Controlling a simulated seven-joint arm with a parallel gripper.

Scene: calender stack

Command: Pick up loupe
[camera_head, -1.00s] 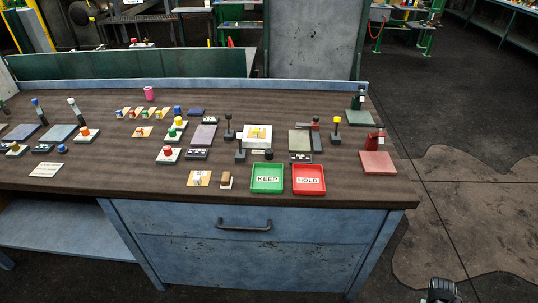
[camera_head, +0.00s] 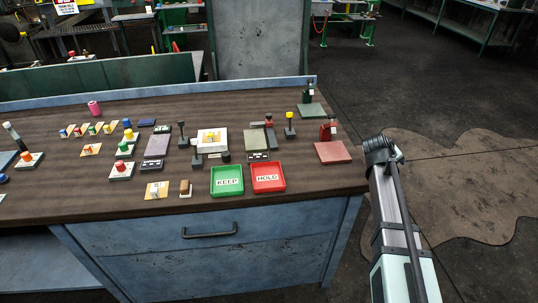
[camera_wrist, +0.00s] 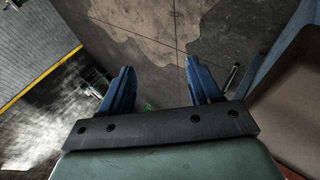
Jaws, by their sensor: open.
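The loupe is hard to make out for sure. A small dark cylinder (camera_head: 225,157) stands on the table just behind the green tray marked KEEP (camera_head: 227,193) and may be it. In the wrist view my gripper (camera_wrist: 160,82) has two blue fingers spread apart with nothing between them. The wrist view shows floor beyond the fingers and none of the table's small objects. In the head view my arm rises at the right, off the table's right side, well away from the dark cylinder; the fingers do not show clearly there.
A red tray marked HOLD (camera_head: 268,190) stands beside the green one. A small brown block (camera_head: 186,188), a yellow card (camera_head: 156,190), several stamps and a white box (camera_head: 211,141) crowd the left and middle. A red plate (camera_head: 332,153) lies near the right edge.

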